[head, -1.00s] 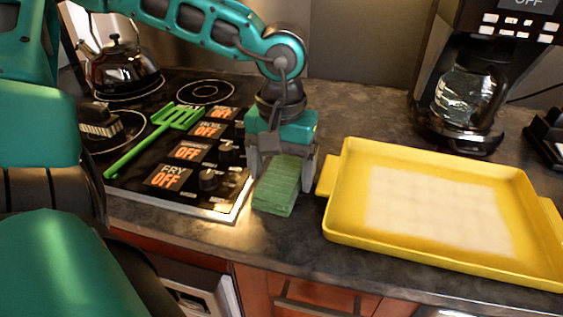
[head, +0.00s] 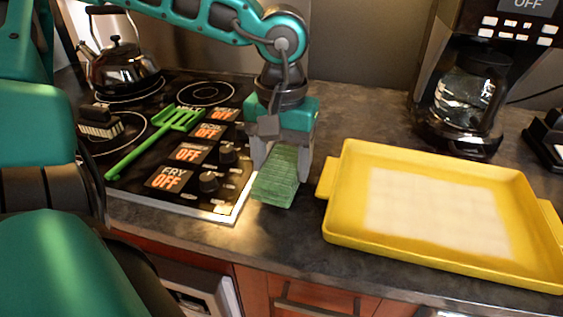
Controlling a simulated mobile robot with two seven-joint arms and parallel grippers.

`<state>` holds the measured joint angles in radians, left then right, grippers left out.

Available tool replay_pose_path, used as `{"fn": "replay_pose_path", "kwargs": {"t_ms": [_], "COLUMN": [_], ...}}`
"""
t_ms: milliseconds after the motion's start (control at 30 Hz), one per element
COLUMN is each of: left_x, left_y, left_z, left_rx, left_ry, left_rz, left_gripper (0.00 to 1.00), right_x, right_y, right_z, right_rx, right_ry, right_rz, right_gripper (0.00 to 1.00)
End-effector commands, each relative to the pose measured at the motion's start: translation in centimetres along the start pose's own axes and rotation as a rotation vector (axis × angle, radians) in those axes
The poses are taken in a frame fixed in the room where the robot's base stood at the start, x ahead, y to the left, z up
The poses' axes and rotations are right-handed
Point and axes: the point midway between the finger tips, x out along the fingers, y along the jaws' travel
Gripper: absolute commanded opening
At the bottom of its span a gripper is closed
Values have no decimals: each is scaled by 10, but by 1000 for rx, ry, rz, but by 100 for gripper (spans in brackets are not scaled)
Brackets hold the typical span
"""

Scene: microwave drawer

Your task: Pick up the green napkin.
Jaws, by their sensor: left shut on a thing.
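The green napkin (head: 277,181) is a folded stack between the stove and the yellow tray in the head view. My left gripper (head: 280,172) points down over it, with one finger on each side, and is shut on the napkin. The napkin's far end is partly hidden under the gripper. Whether its underside is clear of the counter is hard to tell. My right gripper is not in view.
A yellow tray (head: 335,213) lies close on the right. The stove (head: 222,212) with a green spatula (head: 150,145), brush (head: 100,122) and kettle (head: 121,66) is on the left. A coffee maker (head: 462,105) stands at the back right.

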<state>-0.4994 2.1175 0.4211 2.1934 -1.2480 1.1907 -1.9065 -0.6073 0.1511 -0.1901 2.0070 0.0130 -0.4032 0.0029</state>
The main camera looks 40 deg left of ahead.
Motion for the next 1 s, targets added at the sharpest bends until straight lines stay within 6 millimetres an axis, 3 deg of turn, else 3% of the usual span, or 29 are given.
{"fn": "replay_pose_path", "kwargs": {"t_ms": [400, 600, 800, 1000], "left_x": [-107, -147, -169, -176], "left_y": [0, 0, 0, 0], "left_z": [-1, -1, 0, 0], "left_rx": [-1, 0, -1, 1], "left_ry": [6, 4, 1, 1], "left_rz": [3, 2, 1, 1], "left_gripper": [39, 39, 39, 39], "right_x": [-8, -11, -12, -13], "right_y": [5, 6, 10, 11], "right_z": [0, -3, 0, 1], "right_rx": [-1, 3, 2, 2], "right_ry": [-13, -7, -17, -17], "right_rz": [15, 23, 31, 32], "right_gripper": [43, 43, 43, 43]}}
